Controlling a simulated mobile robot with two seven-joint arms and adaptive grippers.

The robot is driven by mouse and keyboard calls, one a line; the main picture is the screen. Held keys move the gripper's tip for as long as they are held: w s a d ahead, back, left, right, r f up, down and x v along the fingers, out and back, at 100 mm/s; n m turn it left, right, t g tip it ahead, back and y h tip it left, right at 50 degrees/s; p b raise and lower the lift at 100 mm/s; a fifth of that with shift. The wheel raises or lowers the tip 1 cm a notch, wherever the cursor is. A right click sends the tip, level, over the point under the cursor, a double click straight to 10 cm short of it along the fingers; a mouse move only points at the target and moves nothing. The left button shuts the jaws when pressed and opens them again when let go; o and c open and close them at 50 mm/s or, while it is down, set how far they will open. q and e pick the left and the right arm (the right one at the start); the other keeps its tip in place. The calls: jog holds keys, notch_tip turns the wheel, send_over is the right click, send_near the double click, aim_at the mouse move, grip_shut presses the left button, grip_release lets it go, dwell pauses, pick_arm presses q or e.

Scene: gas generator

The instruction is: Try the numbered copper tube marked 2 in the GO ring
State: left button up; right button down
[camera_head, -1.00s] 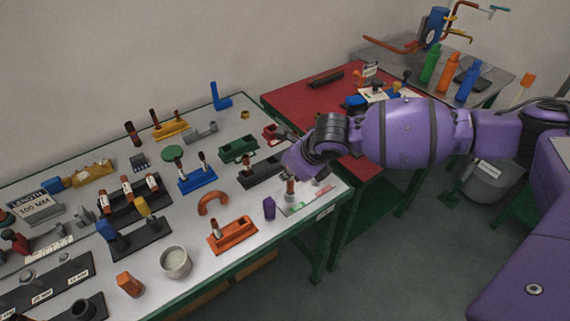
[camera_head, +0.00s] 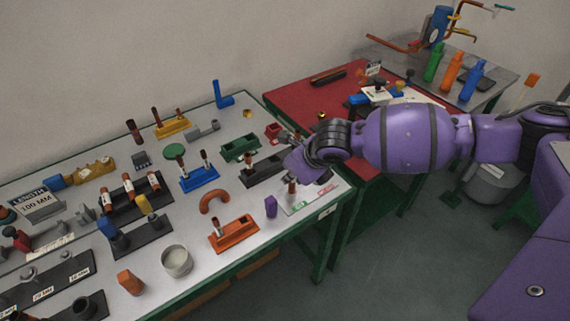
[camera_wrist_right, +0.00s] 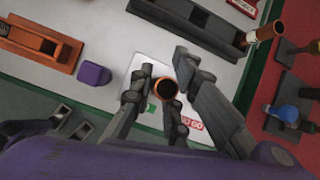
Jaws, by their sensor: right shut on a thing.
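My right gripper (camera_wrist_right: 160,96) is shut on a copper tube (camera_wrist_right: 162,89), whose open end faces the wrist camera. In the head view the tube (camera_head: 291,187) stands upright below my right gripper (camera_head: 292,172), over a white gauge card (camera_head: 310,201). The card carries a green label (camera_wrist_right: 152,106) and a red label (camera_wrist_right: 190,123) reading "NO GO". The tube and fingers hide the GO ring, so I cannot tell whether the tube is inside it. No number is readable on the tube. My left gripper is not in view.
A purple block (camera_head: 270,206) and an orange holder (camera_head: 233,233) stand left of the card. A black holder (camera_head: 263,170) with a copper tube lies behind. Several copper tubes sit in a black rack (camera_head: 150,205). The table's green front edge is close to the card.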

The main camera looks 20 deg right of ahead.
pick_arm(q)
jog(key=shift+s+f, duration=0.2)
pick_arm(e)
jog(key=shift+f, duration=0.7)
jog(key=shift+f, duration=0.1)
dwell(0.3)
jog(key=shift+r+p, duration=0.75)
jog(key=shift+r, duration=1)
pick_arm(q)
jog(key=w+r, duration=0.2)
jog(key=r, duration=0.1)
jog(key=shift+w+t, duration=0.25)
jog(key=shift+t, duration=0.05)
pick_arm(e)
jog(key=shift+f, duration=0.1)
jog(key=shift+r+p, duration=0.8)
jog(key=shift+r, duration=1.3)
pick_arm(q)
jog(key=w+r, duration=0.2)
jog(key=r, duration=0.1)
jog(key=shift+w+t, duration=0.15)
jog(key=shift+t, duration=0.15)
pick_arm(e)
jog(key=shift+f, duration=0.1)
